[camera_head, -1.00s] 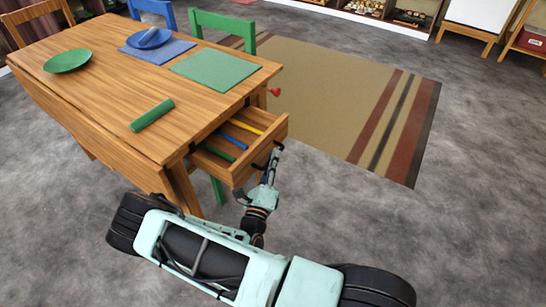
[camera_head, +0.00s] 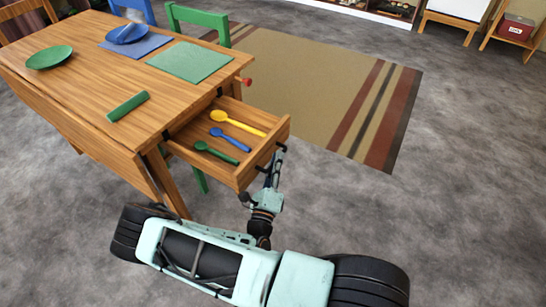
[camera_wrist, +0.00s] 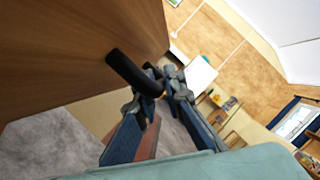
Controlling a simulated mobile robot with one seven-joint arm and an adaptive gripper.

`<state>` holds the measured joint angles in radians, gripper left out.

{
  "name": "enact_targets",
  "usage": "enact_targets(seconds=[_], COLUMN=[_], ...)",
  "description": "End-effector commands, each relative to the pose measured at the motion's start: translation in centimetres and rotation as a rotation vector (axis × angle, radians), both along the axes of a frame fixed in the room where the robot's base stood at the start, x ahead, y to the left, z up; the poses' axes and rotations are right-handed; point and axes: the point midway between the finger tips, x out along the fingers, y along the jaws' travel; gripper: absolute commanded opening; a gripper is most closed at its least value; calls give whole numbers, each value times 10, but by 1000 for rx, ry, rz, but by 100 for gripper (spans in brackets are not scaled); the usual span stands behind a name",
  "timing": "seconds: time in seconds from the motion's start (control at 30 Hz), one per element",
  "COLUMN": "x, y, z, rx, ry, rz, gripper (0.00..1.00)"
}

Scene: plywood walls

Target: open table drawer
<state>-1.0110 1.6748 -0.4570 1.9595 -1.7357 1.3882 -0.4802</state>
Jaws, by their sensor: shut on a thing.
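The wooden table (camera_head: 95,75) stands at the upper left in the head view. Its drawer (camera_head: 262,151) is pulled well out from the table's end. A yellow spoon (camera_head: 238,123), a blue spoon (camera_head: 230,139) and a green spoon (camera_head: 216,153) lie inside it. My gripper (camera_head: 275,160) is at the drawer's front face. In the wrist view my gripper (camera_wrist: 160,85) is shut on the dark drawer handle (camera_wrist: 130,72), which stands out from the brown drawer front (camera_wrist: 75,50).
A green placemat (camera_head: 192,62), a green plate (camera_head: 50,57), a blue plate (camera_head: 130,33) and a rolled green napkin (camera_head: 128,106) lie on the tabletop. A green chair (camera_head: 205,18) stands behind the table. Open grey floor and a striped rug (camera_head: 310,90) lie to the right.

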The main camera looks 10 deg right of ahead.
Motion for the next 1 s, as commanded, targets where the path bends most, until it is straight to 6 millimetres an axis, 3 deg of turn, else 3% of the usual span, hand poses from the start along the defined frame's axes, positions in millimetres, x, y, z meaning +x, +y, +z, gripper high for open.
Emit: enact_targets(seconds=[0.67,0.7,0.8,1.0], x=[-8,-9,-8,-6], y=[-8,-8,-7,-6], z=[-2,-2,-2,-1], rx=[0,-1,-1,0], ry=[5,6,5,1], rz=[-6,-7,-5,-2], gripper=[0,14,25,27])
